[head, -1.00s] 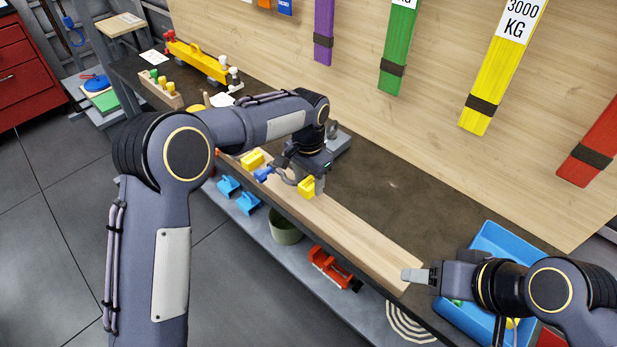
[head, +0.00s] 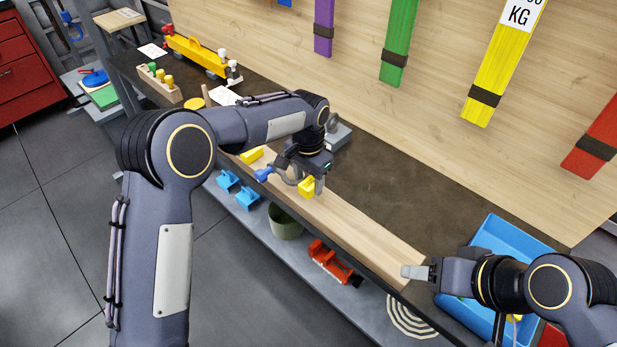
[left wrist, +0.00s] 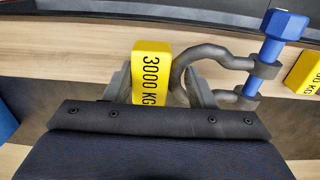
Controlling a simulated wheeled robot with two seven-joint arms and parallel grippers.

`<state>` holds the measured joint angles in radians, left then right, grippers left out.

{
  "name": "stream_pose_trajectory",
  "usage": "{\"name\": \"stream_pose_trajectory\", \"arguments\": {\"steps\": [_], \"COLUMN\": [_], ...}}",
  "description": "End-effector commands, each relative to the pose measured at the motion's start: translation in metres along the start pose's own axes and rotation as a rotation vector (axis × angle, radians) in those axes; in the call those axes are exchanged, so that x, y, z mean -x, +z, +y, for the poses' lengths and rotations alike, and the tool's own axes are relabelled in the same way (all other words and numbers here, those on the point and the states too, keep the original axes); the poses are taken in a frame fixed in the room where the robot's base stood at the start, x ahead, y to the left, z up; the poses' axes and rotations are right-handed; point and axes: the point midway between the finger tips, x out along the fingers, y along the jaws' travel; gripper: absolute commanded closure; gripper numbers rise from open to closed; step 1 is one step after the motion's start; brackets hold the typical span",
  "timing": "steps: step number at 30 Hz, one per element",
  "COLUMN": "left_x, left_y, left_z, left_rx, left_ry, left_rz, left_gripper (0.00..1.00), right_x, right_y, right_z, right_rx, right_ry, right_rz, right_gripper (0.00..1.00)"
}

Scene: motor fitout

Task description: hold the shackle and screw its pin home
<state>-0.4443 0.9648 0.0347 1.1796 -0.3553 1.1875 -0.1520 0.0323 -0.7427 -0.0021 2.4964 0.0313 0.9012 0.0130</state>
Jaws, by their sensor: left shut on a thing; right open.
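The grey shackle (left wrist: 190,58) lies sideways at my left gripper (left wrist: 160,85), its bow running to a yellow block marked 3000 KG (left wrist: 150,75) between the fingers. The block looks joined to the shackle, and my left gripper is shut on it. The blue pin (left wrist: 270,50) passes through the upper ear to the lower ear. Its hex head stands clear of the upper ear, with bare shaft between. In the head view the pin (head: 263,174) points left of my left gripper (head: 307,180). My right gripper (head: 418,272) is open and empty, near the bench's front edge.
A second yellow block (head: 250,155) lies on the wooden board (head: 365,232) along the bench front. A blue bin (head: 515,240) stands by my right arm. A grey block (head: 338,136) sits behind my left gripper. The dark bench top between the arms is clear.

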Motion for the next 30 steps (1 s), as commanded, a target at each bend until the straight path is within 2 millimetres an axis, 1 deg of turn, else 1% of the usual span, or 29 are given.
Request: {"name": "stream_pose_trajectory", "arguments": {"steps": [30], "left_x": [-0.029], "left_y": [-0.001], "left_z": [-0.001], "left_rx": [0.000], "left_ry": [-0.001], "left_rz": [0.002], "left_gripper": [0.77], "right_x": [-0.015], "right_y": [0.008], "right_z": [0.007], "right_rx": [0.000], "right_ry": [0.000], "right_rz": [0.000], "right_gripper": [0.41]}}
